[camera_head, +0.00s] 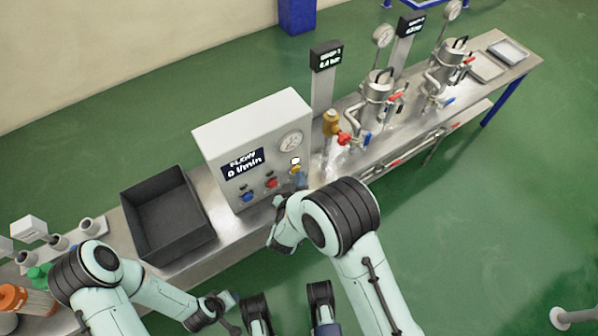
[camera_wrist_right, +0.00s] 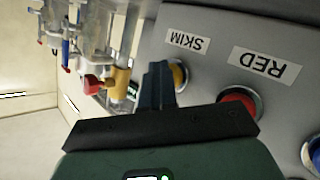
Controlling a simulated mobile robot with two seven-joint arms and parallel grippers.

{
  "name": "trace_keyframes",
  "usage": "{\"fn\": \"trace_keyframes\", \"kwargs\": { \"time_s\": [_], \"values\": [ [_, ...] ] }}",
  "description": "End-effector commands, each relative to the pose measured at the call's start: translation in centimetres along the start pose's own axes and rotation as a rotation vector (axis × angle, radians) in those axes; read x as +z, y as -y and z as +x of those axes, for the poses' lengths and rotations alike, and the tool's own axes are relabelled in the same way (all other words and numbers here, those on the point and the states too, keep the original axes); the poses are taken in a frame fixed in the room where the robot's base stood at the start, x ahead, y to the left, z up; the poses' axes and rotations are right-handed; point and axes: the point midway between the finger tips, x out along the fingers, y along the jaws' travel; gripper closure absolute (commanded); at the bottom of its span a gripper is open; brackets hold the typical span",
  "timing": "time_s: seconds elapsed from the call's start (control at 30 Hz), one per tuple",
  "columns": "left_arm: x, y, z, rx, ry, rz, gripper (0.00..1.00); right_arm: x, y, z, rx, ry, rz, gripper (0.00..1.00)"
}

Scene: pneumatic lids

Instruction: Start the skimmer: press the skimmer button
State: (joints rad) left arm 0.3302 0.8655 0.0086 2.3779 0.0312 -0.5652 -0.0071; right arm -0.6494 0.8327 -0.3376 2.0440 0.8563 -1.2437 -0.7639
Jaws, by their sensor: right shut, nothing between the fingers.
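The skimmer button is a yellow button (camera_wrist_right: 180,76) beside the SKIM label (camera_wrist_right: 187,42) in the right wrist view. It sits on the front of a grey control box (camera_head: 222,135), at its right end. My right gripper (camera_wrist_right: 159,70) is shut and empty. Its dark blue fingertips are right at the yellow button and cover part of it. I cannot tell whether they touch it. In the head view the right gripper (camera_head: 299,180) is at the box's lower right. My left gripper (camera_head: 229,300) is low in the head view, away from the box; its fingers are unclear.
A red button (camera_wrist_right: 238,103) marked RED and a blue button (camera_wrist_right: 315,152) are on the same panel. The display (camera_head: 244,164) reads 0 l/min. A brass valve with a red handle (camera_head: 345,139) stands right of the box. A black bin (camera_head: 150,232) stands left.

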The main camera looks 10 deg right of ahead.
Motion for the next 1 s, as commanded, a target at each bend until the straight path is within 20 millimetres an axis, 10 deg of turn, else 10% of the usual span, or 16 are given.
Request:
{"fn": "trace_keyframes", "kwargs": {
  "time_s": [1.0],
  "values": [
    [-0.2,-0.5,-2.4,0.003,-0.007,0.001,0.57,2.2,-2.5,-3.4,-0.002,-0.003,0.000,1.00]
  ]
}}
